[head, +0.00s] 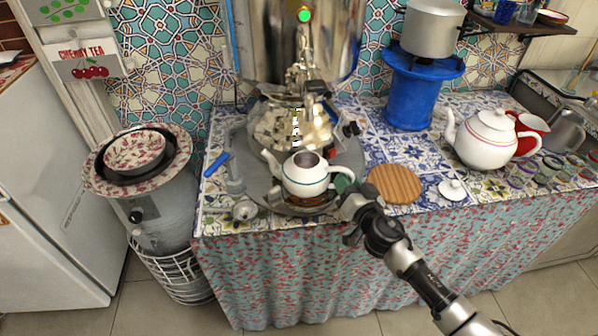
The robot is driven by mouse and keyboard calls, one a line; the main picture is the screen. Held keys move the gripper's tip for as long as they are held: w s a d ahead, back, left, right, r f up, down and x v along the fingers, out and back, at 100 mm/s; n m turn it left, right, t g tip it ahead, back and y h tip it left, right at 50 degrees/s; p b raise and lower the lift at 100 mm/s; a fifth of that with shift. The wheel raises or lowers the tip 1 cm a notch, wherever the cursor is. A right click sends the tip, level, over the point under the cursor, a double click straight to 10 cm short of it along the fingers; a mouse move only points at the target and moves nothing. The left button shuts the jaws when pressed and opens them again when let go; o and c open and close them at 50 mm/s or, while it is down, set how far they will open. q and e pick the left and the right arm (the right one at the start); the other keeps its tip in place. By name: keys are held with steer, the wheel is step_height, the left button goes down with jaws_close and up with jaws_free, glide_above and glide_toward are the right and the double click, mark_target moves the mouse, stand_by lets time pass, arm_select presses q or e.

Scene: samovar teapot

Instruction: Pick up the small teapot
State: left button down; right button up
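The small teapot (304,178) is white with a teal band and has no lid on. It stands upright at the front of the samovar's grey round tray (350,150), below the shiny samovar (292,125), its spout pointing left. My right gripper (348,202) is at the teapot's right side, close to the handle side. The gripper hides part of that side, and I cannot tell whether its fingers touch the handle or are closed. A small white lid (453,189) lies on the tiled counter to the right. My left gripper is not in view.
A round wooden board (394,184) lies right of the tray. A large white teapot (486,139), a red mug (530,132) and several small glasses stand farther right. A blue stand (411,97) bears a metal pot (432,28). A pipe with a blue handle (217,165) is at left.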

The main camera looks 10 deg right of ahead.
steer(key=shift+w, duration=0.1)
jaws_close()
steer(key=shift+r, duration=0.1)
stand_by(0.4)
